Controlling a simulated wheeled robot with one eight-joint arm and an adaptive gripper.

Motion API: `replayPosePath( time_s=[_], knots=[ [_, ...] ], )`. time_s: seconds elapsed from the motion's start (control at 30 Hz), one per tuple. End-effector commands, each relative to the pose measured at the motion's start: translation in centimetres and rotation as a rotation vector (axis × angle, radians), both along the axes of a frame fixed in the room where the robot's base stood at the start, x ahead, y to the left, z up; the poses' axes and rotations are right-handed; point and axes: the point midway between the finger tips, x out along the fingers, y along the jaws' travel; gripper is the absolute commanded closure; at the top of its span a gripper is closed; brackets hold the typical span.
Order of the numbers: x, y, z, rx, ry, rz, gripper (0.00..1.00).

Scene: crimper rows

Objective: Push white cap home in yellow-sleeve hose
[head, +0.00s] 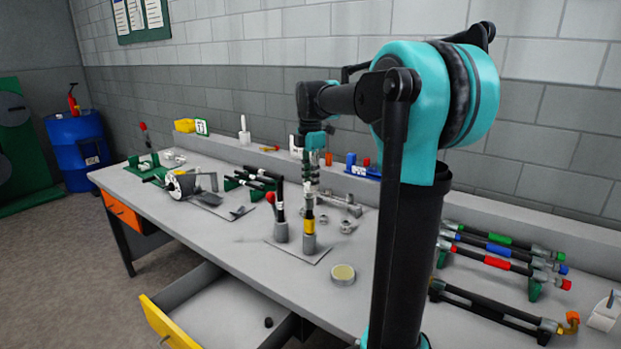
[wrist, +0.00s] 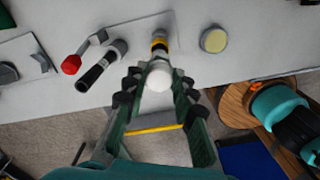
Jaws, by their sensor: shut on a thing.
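The hose with the yellow sleeve (head: 308,223) stands upright in a grey holder on a small plate on the bench. In the wrist view its yellow sleeve (wrist: 159,44) shows just beyond the white cap (wrist: 159,75). The cap is a round white end between my fingers, in line with the hose. My gripper (head: 311,183) points down directly above the hose, and its fingers (wrist: 158,82) are shut on the white cap. I cannot tell how deep the cap sits in the hose.
A black hose (head: 281,210) and a red-knobbed lever (head: 270,197) stand close left on the same plate. A round tin (head: 343,274) sits in front right. A drawer with a yellow front (head: 172,325) is open below. Banded hoses (head: 500,250) lie on racks at right.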

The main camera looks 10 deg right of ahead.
Motion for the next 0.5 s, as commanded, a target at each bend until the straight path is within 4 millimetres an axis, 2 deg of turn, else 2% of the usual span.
replayPosePath(
  time_s=[0.5],
  knots=[
    [0.0,0.0,-1.2,0.0,0.0,0.0,0.84]
  ],
)
